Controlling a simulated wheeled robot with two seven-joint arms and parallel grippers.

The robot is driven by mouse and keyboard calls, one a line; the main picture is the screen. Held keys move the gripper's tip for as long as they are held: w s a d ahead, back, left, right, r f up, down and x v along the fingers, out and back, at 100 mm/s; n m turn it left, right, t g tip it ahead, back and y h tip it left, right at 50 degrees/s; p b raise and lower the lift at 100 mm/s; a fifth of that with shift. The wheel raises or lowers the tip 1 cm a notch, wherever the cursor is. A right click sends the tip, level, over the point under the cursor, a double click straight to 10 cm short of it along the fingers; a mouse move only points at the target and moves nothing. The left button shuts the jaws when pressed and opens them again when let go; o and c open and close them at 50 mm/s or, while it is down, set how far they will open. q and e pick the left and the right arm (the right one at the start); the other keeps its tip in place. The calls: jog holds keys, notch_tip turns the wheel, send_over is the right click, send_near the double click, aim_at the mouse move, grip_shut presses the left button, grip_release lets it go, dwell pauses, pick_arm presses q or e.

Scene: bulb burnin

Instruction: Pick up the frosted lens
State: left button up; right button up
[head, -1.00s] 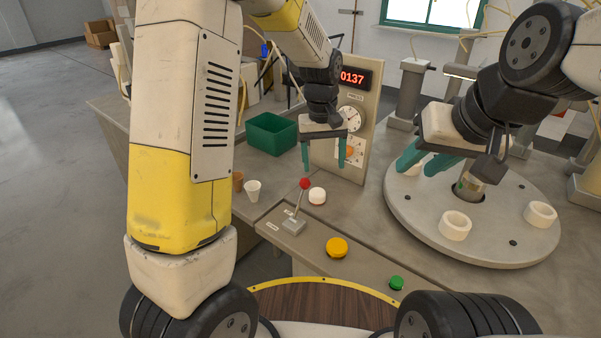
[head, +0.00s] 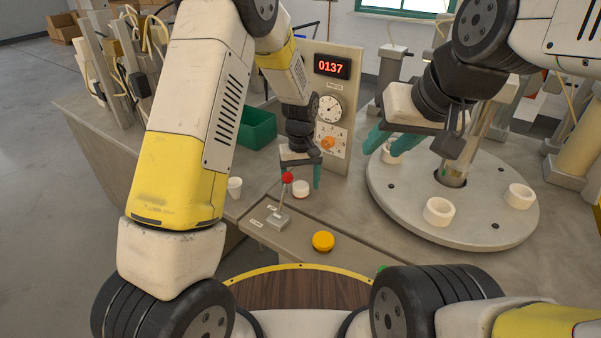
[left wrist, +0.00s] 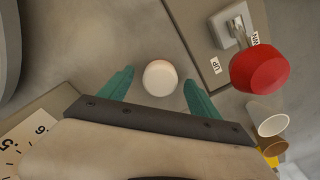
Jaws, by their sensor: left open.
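The frosted lens (head: 301,188) is a small white round piece on the grey bench, behind the red-knobbed lever. It also shows in the left wrist view (left wrist: 160,77), lying between the two teal fingers with a gap on each side. My left gripper (head: 301,177) is open and empty, pointing down over the lens; its fingers partly hide the lens in the head view.
A lever with a red knob (head: 287,177) stands close in front of the lens. A yellow button (head: 323,241), white cup (head: 235,187), green bin (head: 257,127) and panel reading 0137 (head: 332,67) surround it. The turntable (head: 400,209) carries white rings at right.

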pick_arm(q)
jog(key=c, duration=1.4)
